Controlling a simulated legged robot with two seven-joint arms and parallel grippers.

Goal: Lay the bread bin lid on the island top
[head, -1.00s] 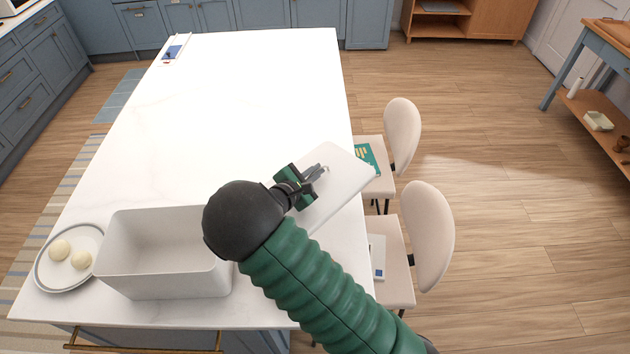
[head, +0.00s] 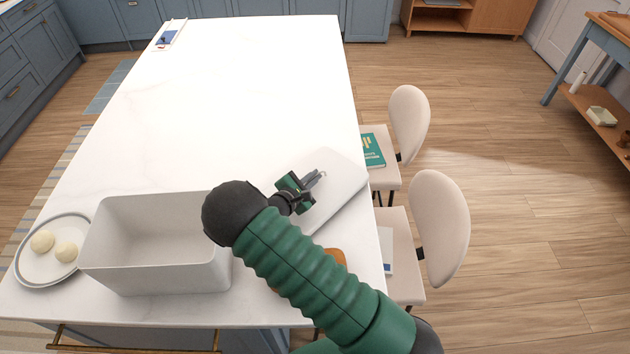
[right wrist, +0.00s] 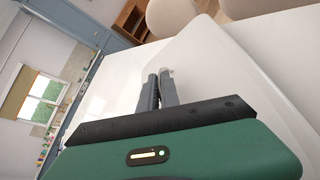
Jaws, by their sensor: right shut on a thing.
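The bread bin lid (head: 340,182) is a flat, pale grey-white panel with rounded corners. It is over the right side of the white island top (head: 230,100), its right corner about at the edge. I cannot tell whether it touches the top. My right gripper (head: 318,176) is shut on the lid. In the right wrist view the gripper's fingers (right wrist: 160,88) are close together against the lid (right wrist: 222,75). The open grey bread bin (head: 160,275) stands at the island's near side and looks empty. My left gripper is not in view.
A plate (head: 28,275) with two pale round buns is left of the bin. A brown thing (head: 336,256) shows partly behind my arm. Two cream chairs (head: 440,230) stand along the right edge, one with a green book (head: 372,150). The island's middle is clear.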

